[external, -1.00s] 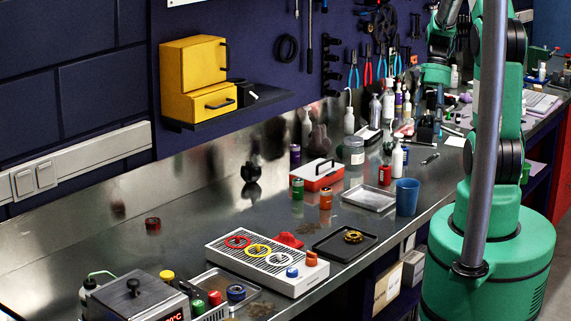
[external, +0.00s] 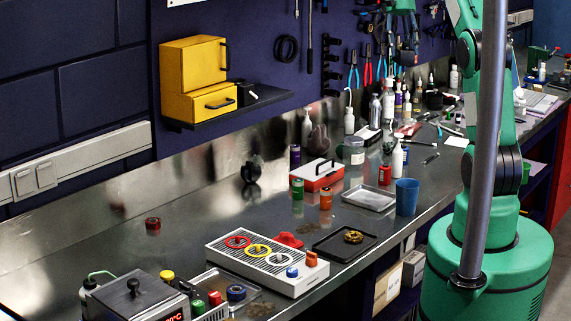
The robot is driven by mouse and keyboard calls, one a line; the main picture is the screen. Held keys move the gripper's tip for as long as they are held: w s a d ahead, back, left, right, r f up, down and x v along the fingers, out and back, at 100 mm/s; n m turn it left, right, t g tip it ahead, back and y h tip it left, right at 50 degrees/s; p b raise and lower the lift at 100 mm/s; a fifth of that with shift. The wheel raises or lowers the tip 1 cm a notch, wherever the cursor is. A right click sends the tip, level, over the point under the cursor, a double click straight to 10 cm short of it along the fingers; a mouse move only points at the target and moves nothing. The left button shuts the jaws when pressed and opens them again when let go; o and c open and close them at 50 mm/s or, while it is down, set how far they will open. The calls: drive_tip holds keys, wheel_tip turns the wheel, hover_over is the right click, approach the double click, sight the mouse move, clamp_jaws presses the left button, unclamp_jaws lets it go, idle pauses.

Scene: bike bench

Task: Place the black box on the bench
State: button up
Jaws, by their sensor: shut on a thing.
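My gripper (external: 398,48) is at the upper right, in front of the tool wall and above the back of the bench (external: 330,222). Its dark fingers are small here and blend with the hanging tools. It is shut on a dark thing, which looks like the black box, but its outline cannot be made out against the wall. A small black item with a pale top (external: 256,94) sits on the wall shelf beside the yellow cabinet, well apart from my gripper.
Bottles (external: 389,102) and small tools crowd the bench below my gripper. A red-and-white case (external: 316,177), a metal tray (external: 369,197), a blue cup (external: 407,196) and a black tray (external: 344,243) stand nearer. Bare steel shows on the left-middle bench.

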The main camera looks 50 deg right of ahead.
idle(0.5)
drive_tip(key=shift+s+x, duration=0.2)
drive_tip(key=shift+x, duration=0.65)
drive_tip(key=s+a+f+m+t+p, duration=0.1)
drive_tip(key=s+a+f+m, duration=0.2)
drive_tip(key=s+f, duration=0.4)
drive_tip(key=s+a+f+m+t+y+p, duration=0.1)
drive_tip(key=s+a+f+m+p, duration=0.1)
drive_tip(key=s+a+f, duration=0.4)
drive_tip(key=shift+s+f+m, duration=0.5)
drive_tip(key=shift+s+f, duration=0.35)
drive_tip(key=shift+f, duration=1.8)
drive_tip(key=shift+a+r, duration=0.1)
